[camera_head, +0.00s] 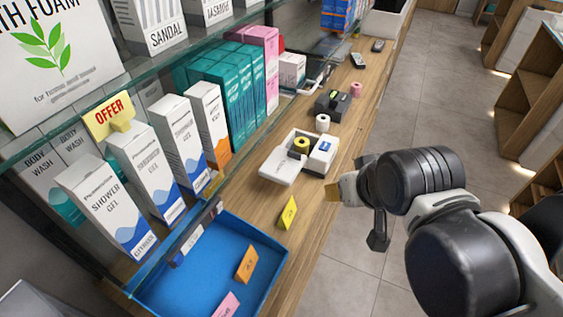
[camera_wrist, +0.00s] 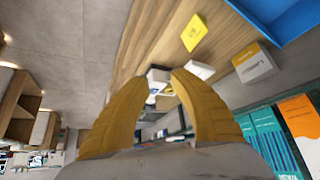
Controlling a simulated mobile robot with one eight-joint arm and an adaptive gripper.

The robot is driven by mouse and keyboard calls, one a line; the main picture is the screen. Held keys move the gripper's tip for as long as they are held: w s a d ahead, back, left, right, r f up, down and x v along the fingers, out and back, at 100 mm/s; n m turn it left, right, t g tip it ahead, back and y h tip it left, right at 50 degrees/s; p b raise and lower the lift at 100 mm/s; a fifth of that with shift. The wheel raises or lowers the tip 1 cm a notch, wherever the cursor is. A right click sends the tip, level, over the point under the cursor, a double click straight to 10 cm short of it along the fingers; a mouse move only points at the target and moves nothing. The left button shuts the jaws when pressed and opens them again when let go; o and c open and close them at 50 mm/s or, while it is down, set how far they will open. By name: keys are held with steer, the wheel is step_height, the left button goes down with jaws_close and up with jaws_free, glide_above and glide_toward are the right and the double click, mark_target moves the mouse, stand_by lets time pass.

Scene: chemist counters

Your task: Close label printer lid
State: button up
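The white label printer (camera_head: 322,152) stands on the wooden counter with its lid (camera_head: 280,167) open and folded out to the left. A yellow roll (camera_head: 301,144) sits inside it. My gripper (camera_head: 334,192) is above the counter's right edge, nearer the camera than the printer and apart from it. In the wrist view my gripper (camera_wrist: 163,80) shows two yellow fingers spread apart with nothing held. There the printer (camera_wrist: 158,78) is partly hidden behind the fingertips, and its white lid (camera_wrist: 201,70) shows beside them.
A yellow card (camera_head: 288,212) lies on the counter before the printer. A blue tray (camera_head: 262,238) holds coloured cards. A white roll (camera_head: 322,123) and a dark device (camera_head: 333,103) stand behind. Boxed products (camera_head: 154,174) and a glass shelf (camera_head: 170,55) line the left. The aisle floor is clear.

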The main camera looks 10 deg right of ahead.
steer(key=shift+w+a+r, duration=0.15)
steer(key=shift+w+a, duration=0.05)
steer(key=shift+w, duration=0.1)
jaws_close()
steer(key=n+p, duration=0.6)
steer(key=n, duration=0.4)
glide_toward(281, 160)
steer(key=s+a+r, duration=0.2)
steer(key=s, duration=0.2)
steer(key=b+x, duration=0.3)
steer(key=x, duration=0.6)
steer(key=shift+d+f+b, duration=0.1)
steer(key=shift+f+b, duration=0.1)
steer(key=shift+b, duration=0.15)
steer(key=w+d, duration=0.2)
steer(key=shift+w+m, duration=0.3)
steer(key=shift+w, duration=0.05)
steer(key=shift+w+d+b, duration=0.15)
steer(key=shift+w+b, duration=0.15)
steer(key=shift+w, duration=0.05)
